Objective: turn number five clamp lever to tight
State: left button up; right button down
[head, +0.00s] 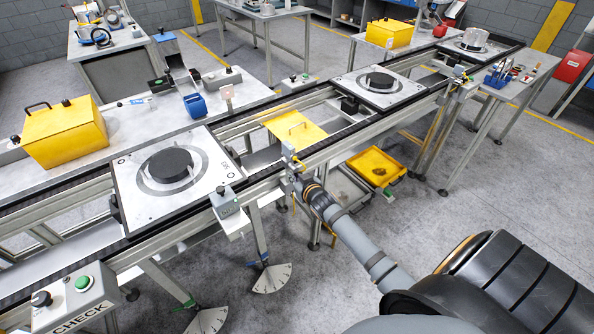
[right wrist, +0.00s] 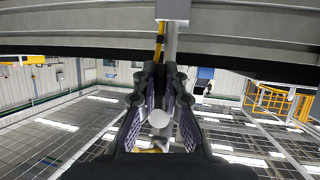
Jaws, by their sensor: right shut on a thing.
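My right gripper (head: 293,174) is at the near side of the conveyor rail, right of the nearest pallet. In the right wrist view its two dark fingers (right wrist: 159,112) are closed around a pale round knob (right wrist: 158,118). A grey and yellow bar (right wrist: 160,45) runs above the knob to the rail. I take the knob to be the end of a clamp lever, but its number is not readable. The fingers hide part of the knob and lever. Fan-shaped marked plates (head: 272,278) hang below the rail to the left. My left gripper is not in view.
The nearest pallet (head: 128,183) carries a black disc (head: 168,163); another pallet (head: 350,88) stands farther along the conveyor. A yellow bin (head: 376,167) lies below the rail. A CHECK button box (head: 75,302) is at lower left. The floor right of the conveyor is clear.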

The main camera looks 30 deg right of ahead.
jog(key=shift+a+p, duration=0.1)
jog(key=shift+p, duration=0.2)
jog(key=shift+f+m, duration=0.1)
jog(key=shift+m, duration=0.2)
jog(key=c, duration=1.4)
grip_release()
jog(key=v, duration=1.2)
